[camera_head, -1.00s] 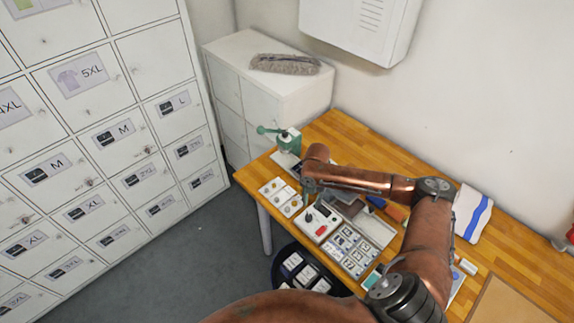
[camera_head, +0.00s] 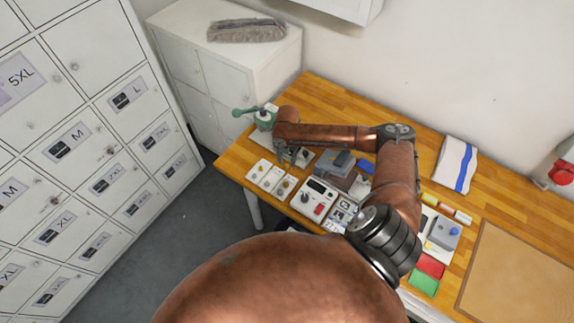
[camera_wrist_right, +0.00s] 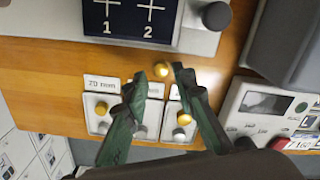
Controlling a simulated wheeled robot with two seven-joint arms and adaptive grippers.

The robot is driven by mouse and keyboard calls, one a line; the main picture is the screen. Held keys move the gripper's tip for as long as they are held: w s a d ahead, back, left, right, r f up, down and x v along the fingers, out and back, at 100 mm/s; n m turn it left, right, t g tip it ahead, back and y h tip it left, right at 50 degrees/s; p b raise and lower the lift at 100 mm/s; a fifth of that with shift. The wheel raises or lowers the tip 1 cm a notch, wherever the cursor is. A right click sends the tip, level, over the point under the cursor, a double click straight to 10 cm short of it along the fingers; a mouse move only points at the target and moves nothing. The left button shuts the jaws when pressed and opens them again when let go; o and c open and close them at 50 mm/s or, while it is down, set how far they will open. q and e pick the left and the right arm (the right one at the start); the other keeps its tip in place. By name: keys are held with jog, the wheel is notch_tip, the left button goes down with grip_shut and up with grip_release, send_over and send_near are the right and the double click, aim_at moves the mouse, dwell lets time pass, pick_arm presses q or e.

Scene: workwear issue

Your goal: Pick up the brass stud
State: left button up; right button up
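Small brass studs sit in small white trays near the table's left front edge. In the right wrist view one brass stud (camera_wrist_right: 101,108) is in the tray labelled 20 mm, left of my fingers. Another brass stud (camera_wrist_right: 184,119) shows in the right-hand tray, beside my right finger. A round brass-coloured piece (camera_wrist_right: 161,69) shows between the fingertips; I cannot tell whether it is touched. My right gripper (camera_wrist_right: 160,76) has its fingers apart, over the trays; it also shows in the head view (camera_head: 292,158). My left gripper is out of view.
A green hand press (camera_head: 262,118) stands behind the trays. A white device with a display (camera_head: 314,198) lies to their right. A blue-striped white cloth (camera_head: 457,165) and a brown board (camera_head: 520,275) lie farther right. Lockers (camera_head: 90,150) stand at the left.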

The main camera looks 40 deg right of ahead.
aim_at(287, 166)
jog(key=shift+s+f, duration=0.1)
jog(key=shift+f, duration=1.25)
jog(key=shift+c, duration=0.5)
jog(key=c, duration=0.4)
jog(key=shift+c, duration=0.2)
jog(key=shift+r, duration=0.2)
